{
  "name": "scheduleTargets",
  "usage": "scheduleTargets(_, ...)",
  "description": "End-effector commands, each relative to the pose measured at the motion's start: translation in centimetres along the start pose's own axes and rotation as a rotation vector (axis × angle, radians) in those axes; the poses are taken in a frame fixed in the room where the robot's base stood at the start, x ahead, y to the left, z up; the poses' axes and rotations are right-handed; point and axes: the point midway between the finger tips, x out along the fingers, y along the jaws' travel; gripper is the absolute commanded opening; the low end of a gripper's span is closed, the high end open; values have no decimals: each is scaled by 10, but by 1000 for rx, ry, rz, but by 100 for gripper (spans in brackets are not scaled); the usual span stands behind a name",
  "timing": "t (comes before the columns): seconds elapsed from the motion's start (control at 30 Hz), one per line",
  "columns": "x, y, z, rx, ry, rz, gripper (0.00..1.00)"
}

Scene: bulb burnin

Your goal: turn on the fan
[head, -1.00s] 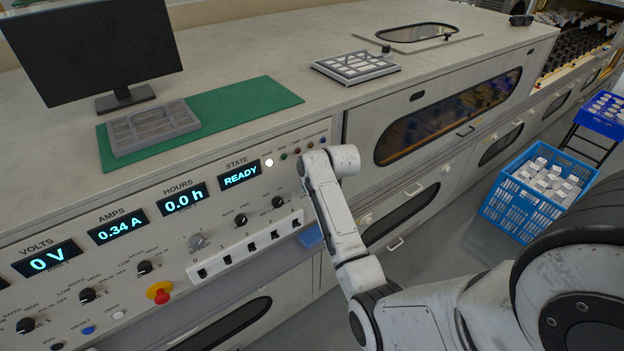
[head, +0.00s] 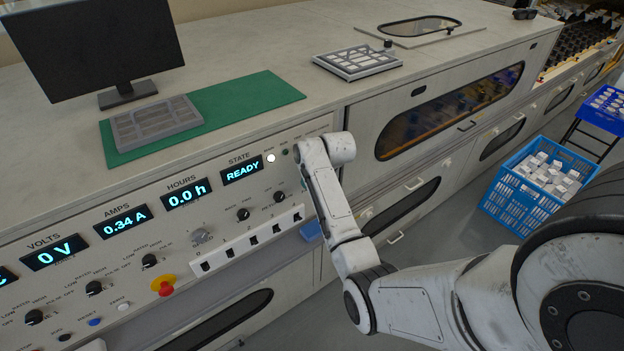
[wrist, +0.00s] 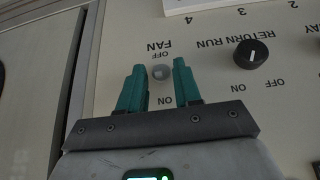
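The fan switch (wrist: 161,73) is a small pale, round-looking control on the panel, upside down in the wrist view, with OFF above it and ON below it. It sits between the two green fingers of my gripper (wrist: 159,65), near their tips. The fingers are apart, with a gap visible on each side of the switch. I cannot tell how the switch lever is tilted.
The return run knob (wrist: 252,54) is right of the gripper in the wrist view. A white switch strip (head: 250,238) and a red emergency button (head: 163,286) are on the panel. The STATE display (head: 242,170) reads READY. A blue crate (head: 535,190) stands on the floor at right.

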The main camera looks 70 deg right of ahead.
Motion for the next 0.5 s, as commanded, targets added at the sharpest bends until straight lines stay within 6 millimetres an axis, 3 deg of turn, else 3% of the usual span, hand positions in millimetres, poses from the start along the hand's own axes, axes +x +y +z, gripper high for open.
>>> scheduleTargets(0.33, -3, 0, 0, 0, 0, 0, 37)
scheduleTargets(0.5, -19, 0, 0, 0, 3, 1, 37)
